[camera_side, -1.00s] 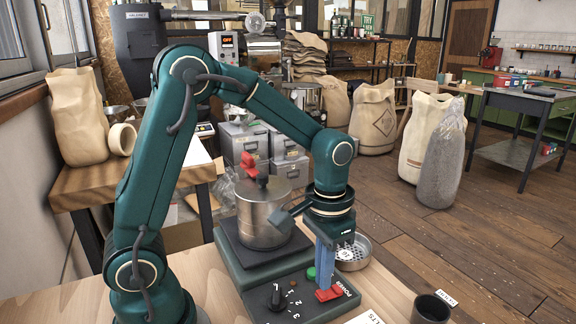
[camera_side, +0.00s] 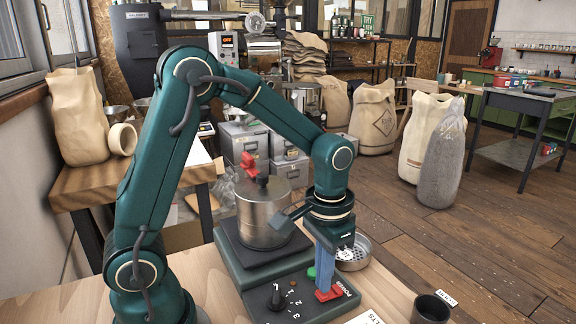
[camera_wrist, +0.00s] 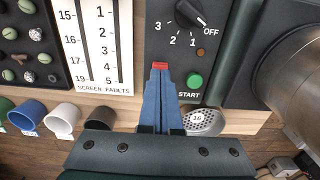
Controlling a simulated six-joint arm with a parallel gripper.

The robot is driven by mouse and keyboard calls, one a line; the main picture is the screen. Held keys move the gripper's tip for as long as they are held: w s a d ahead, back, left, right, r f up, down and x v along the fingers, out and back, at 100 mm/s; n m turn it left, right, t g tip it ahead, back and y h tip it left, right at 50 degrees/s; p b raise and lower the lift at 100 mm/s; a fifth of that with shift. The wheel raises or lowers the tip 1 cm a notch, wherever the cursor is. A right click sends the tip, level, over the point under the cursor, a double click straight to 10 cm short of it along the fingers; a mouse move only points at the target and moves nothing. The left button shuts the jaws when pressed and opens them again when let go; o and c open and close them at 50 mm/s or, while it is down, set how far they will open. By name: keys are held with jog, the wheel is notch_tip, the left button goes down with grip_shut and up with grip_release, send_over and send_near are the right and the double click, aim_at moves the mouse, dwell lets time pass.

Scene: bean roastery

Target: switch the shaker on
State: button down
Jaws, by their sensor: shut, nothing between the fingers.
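The shaker (camera_side: 240,283) has a dark green base with a steel pot (camera_side: 263,218) on it. Its front panel carries a black dial (camera_side: 276,296), which in the wrist view appears to point towards OFF, and a green START button (camera_wrist: 194,80). A red POWER switch (camera_side: 334,294) sits at the panel's right; in the wrist view its red top (camera_wrist: 160,66) shows just past my fingertips. My gripper (camera_side: 325,289) is shut and empty, pointing down, its blue fingers at the switch and hiding part of it. I cannot tell whether they touch, or which way the switch is set.
A round perforated sieve (camera_side: 355,262) lies behind the fingers. A dark cup (camera_side: 430,309) stands at the bench's right. The wrist view shows a SCREEN FAULTS card (camera_wrist: 100,45) and a tray of beans (camera_wrist: 30,45) left of the panel.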

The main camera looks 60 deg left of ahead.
jog(key=shift+f, duration=0.75)
dwell(0.3)
jog(key=shift+r, duration=3.5)
jog(key=s+r+t, duration=0.3)
jog(key=s+t, duration=0.2)
jog(key=s, duration=0.5)
jog(key=shift+r+t, duration=0.3)
jog(key=shift+r, duration=0.1)
